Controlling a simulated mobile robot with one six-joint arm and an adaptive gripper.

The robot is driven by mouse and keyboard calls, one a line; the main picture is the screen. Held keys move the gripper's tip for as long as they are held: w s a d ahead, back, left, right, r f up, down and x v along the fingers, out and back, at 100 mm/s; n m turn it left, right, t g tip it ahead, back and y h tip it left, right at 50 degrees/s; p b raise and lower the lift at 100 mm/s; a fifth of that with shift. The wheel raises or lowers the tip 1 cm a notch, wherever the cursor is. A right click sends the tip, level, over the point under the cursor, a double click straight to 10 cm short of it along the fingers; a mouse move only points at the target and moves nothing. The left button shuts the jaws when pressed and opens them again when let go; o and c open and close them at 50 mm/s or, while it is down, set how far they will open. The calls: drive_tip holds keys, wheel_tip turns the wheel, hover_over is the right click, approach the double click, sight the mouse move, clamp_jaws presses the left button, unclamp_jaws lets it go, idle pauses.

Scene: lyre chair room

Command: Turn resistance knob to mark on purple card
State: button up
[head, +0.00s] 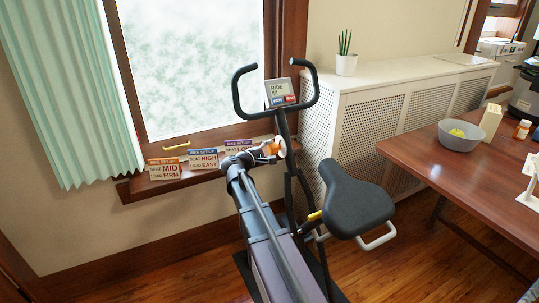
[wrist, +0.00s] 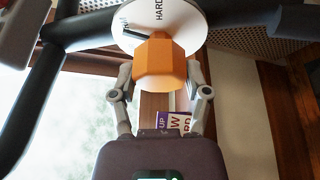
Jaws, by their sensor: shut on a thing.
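My gripper (wrist: 160,78) is shut on the knob, one finger on each side. In the head view the orange knob (head: 272,148) shows small on the exercise bike's post. The purple card (head: 238,144) stands on the window sill behind my gripper, partly covered; its load line is hidden there. In the wrist view the purple card (wrist: 173,117) shows only the letters "UP", "W" and "RD".
An orange card (head: 165,170) and a blue card (head: 203,160) stand left of the purple one. The bike's handlebars (head: 243,93), display (head: 280,92) and seat (head: 358,207) are close by. A radiator cover (head: 368,120) and wooden table (head: 440,160) lie right.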

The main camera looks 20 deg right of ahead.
drive_tip(key=m+h+b, duration=0.1)
drive_tip(key=m+b, duration=0.1)
drive_tip(key=m, duration=0.1)
drive_tip(key=m+h+b, duration=0.1)
drive_tip(key=m+b, duration=0.1)
drive_tip(key=m, duration=0.1)
drive_tip(key=shift+d+f+m+t+h, duration=0.1)
drive_tip(key=shift+f+m+t+h, duration=0.1)
drive_tip(key=shift+m+t+h, duration=0.15)
drive_tip(key=m+h+b, duration=0.1)
drive_tip(key=m, duration=0.2)
drive_tip(key=m+g+h+b, duration=0.1)
drive_tip(key=m, duration=0.3)
drive_tip(key=shift+r+b, duration=0.2)
drive_tip(key=shift+b, duration=0.2)
drive_tip(key=o, duration=1.1)
drive_tip(key=shift+o, duration=0.2)
